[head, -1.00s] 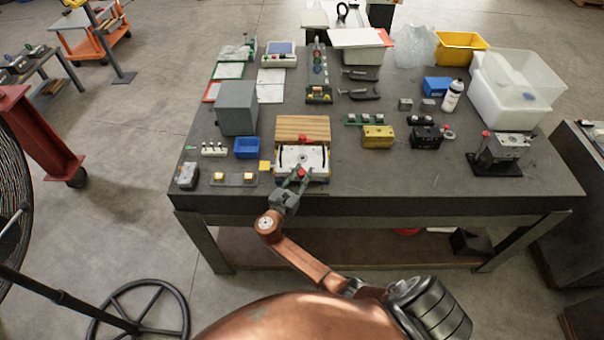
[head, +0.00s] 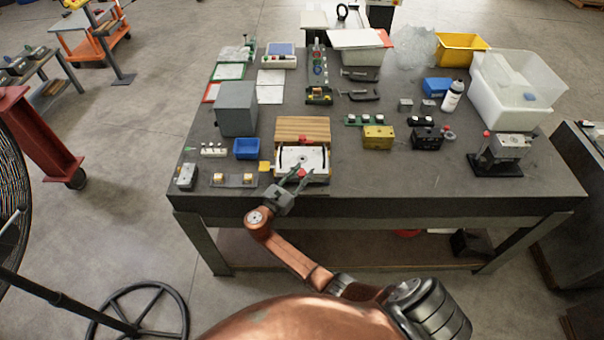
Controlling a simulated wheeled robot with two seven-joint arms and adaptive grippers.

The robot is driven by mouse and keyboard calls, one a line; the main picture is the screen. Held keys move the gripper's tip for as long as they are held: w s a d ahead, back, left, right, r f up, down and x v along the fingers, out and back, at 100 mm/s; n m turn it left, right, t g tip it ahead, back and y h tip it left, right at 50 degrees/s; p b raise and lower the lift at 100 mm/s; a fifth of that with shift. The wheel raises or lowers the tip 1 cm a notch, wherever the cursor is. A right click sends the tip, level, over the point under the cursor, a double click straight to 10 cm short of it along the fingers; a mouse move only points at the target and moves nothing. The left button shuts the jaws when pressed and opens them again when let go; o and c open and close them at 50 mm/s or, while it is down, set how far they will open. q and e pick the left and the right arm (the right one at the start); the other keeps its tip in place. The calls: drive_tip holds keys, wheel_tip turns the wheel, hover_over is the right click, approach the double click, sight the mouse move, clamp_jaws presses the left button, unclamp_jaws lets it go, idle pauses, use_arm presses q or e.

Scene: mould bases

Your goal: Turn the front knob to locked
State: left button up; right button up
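A white mould base (head: 317,157) with two dark curved slots lies near the table's front edge, in front of a wooden block. A small red front knob (head: 301,172) sits at its front edge, left of its middle. Another small red part shows at its back edge, by the wood. My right gripper (head: 299,178) is at the front knob, its fingers spread apart and pointing up and to the right. The knob shows near the fingertips; I cannot tell if they touch it. The knob's locked or unlocked marking is too small to read. My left gripper is not in view.
A wooden block (head: 302,129) stands behind the mould base. To the left are a grey box (head: 237,107), a blue bin (head: 247,148) and a plate with yellow blocks (head: 234,181). Yellow (head: 378,138) and black blocks lie to the right.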

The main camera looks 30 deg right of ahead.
drive_tip(key=shift+o, duration=1.3)
drive_tip(key=v, duration=1.2)
drive_tip(key=shift+f, duration=0.1)
